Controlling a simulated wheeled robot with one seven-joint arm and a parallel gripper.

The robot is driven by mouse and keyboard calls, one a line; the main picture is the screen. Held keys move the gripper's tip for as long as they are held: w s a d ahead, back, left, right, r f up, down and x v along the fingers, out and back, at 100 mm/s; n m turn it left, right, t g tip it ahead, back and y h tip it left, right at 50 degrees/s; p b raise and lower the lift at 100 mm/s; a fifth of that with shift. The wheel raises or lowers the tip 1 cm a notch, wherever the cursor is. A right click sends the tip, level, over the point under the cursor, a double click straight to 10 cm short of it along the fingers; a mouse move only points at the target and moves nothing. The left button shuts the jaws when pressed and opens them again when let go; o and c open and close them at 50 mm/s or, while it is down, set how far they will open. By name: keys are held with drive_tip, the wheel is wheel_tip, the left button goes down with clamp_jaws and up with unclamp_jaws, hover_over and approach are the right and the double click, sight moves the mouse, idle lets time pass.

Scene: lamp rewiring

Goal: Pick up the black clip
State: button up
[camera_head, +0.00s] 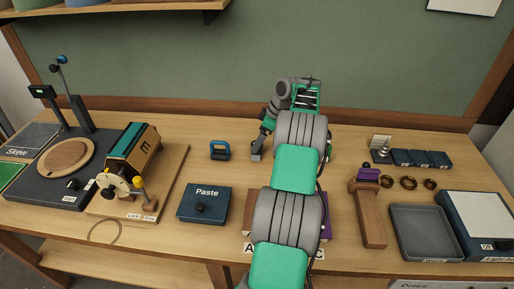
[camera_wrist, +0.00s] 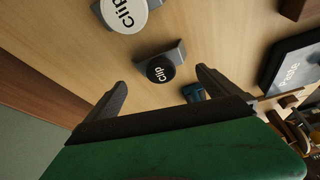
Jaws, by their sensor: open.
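The black clip (camera_wrist: 161,68) shows in the wrist view as a dark round face labelled "Clip" on a grey block, resting on the wooden bench. My gripper (camera_wrist: 160,79) is open, with one finger on each side of the picture and the black clip ahead in the gap between them. Neither finger visibly touches it. A second clip with a white round face (camera_wrist: 124,14) lies just beyond it, cut off by the top edge. In the head view my gripper (camera_head: 257,151) is low over the back middle of the bench, and I cannot make out the clips there.
A small blue and black object (camera_head: 220,151) stands left of my gripper; behind it in the wrist view is the Paste box (camera_wrist: 289,68), also in the head view (camera_head: 190,213). A wooden-framed green wall (camera_head: 190,62) rises behind the bench. Bare wood surrounds the clips.

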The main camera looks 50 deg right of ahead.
drive_tip(key=x, duration=0.4)
drive_tip(key=shift+s+f+p, duration=0.1)
drive_tip(key=shift+s+p, duration=0.15)
drive_tip(key=shift+p, duration=0.15)
drive_tip(key=shift+c, duration=0.4)
drive_tip(key=c, duration=1.3)
